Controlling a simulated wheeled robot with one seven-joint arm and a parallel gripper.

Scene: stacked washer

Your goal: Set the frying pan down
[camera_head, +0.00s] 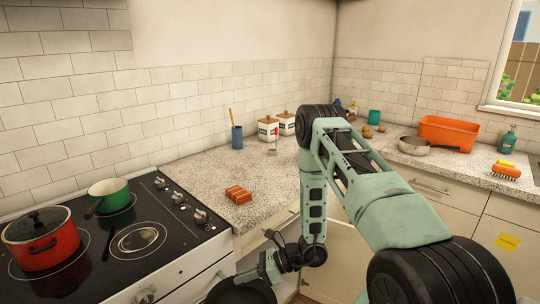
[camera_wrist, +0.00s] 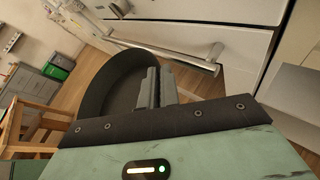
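My gripper (camera_head: 268,264) is low in front of the counter, at the bottom of the head view. A dark frying pan (camera_head: 238,292) hangs at it, cut off by the bottom edge. In the wrist view, the fingers of my gripper (camera_wrist: 158,88) are close together at the pan's near side, and the pan (camera_wrist: 105,85) spreads out to the left beyond them. My gripper looks shut on the pan; the exact place of the grip is hidden. The pan is in the air, over the floor and close to the white front with a bar handle (camera_wrist: 200,65).
The stove (camera_head: 138,238) carries a red pot (camera_head: 42,243) and a green pan (camera_head: 110,195). An orange-red block (camera_head: 238,194) lies on the speckled counter (camera_head: 205,165); the counter around it is clear. A silver pan (camera_head: 428,147) stands on the right counter. A lower cabinet stands open.

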